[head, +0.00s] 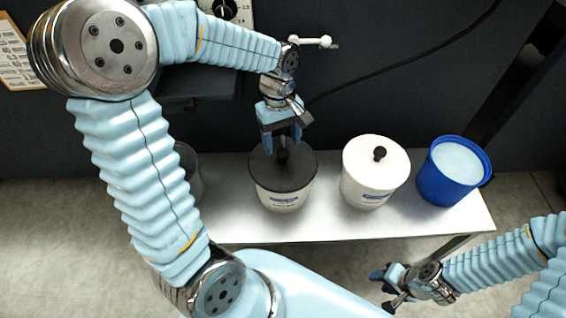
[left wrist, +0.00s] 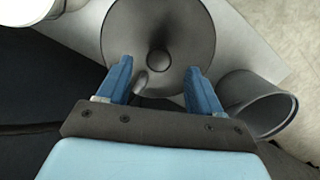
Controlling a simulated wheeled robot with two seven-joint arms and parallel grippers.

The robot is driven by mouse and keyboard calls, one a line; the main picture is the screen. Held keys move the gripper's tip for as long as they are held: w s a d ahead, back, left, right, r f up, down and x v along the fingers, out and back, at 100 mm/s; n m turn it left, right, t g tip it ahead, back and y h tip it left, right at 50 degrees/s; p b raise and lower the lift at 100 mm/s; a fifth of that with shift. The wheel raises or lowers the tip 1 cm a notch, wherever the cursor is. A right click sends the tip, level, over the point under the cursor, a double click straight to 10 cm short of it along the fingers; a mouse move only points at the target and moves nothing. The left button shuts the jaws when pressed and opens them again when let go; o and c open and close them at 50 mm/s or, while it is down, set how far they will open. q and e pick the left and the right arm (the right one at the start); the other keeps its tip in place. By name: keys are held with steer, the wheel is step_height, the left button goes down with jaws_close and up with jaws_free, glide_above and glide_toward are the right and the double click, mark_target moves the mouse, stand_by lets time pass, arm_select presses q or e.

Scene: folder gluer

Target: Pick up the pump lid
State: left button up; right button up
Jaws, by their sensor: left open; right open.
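A dark round lid (head: 262,175) with a black knob sits on a white pot (head: 283,200) on the table; I take it as the pump lid. In the left wrist view the dark lid (left wrist: 185,35) shows from above, with its knob (left wrist: 158,62) near the centre and a small grey stub beside it. My left gripper (head: 283,142) points down over this lid, open. In the left wrist view its blue fingertips (left wrist: 160,68) stand on either side of the knob, apart from it. My right gripper (head: 384,288) is open and empty, low in front of the table.
A white pot with a white lid (head: 367,158) and black knob stands right of the dark-lidded pot. A blue bucket (head: 430,188) with pale contents is further right. A dark grey container (head: 188,168) stands at the left, partly hidden by my arm. A dark wall lies behind the table (head: 330,222).

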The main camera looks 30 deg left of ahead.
arm_select(q)
step_height(320, 180, down, 6)
steer(key=shift+d+r+b, duration=0.15)
steer(key=shift+r+b, duration=0.05)
steer(key=shift+b, duration=0.15)
jaws_close()
step_height(320, 180, up, 12)
steer(key=p, duration=0.3)
step_height(320, 180, up, 4)
steer(key=p, duration=0.4)
glide_above(283, 152)
stand_by(0.4)
